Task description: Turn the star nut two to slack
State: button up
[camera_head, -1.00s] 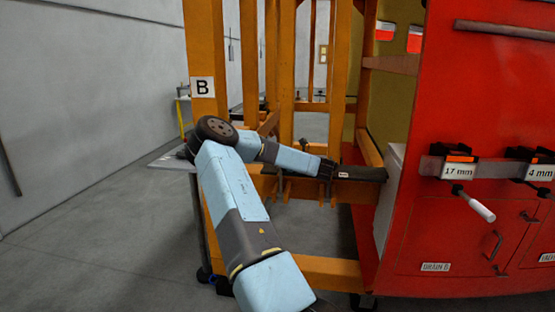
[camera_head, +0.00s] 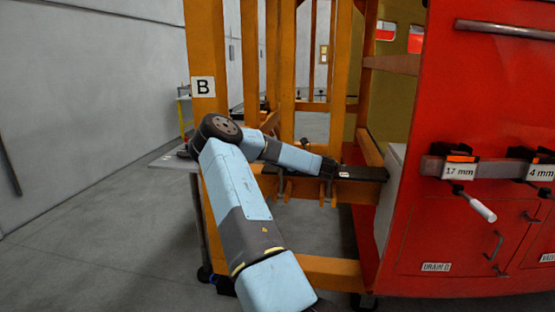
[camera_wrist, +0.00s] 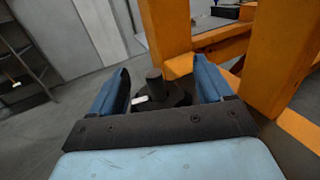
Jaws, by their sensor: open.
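In the wrist view, a dark, star-shaped nut (camera_wrist: 174,97) with an upright dark stud (camera_wrist: 155,82) stands at the foot of an orange post. A small white tag (camera_wrist: 140,99) lies just left of the stud. My gripper (camera_wrist: 163,68) is open, with one blue finger on each side of the nut and stud. I cannot tell whether either finger touches the nut. In the head view my arm reaches to the orange frame (camera_head: 205,55). The nut itself cannot be made out there, and no number on it is readable.
A post carries a "B" sign (camera_head: 203,87). A red cabinet (camera_head: 450,90) stands right, with a rail of holders labelled "17 mm" (camera_head: 460,172) and "4 mm" (camera_head: 539,173). A small grey table (camera_head: 170,161) is behind my elbow. The floor at left is clear.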

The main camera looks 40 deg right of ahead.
jog(key=shift+v, duration=3.75)
jog(key=shift+w, duration=0.1)
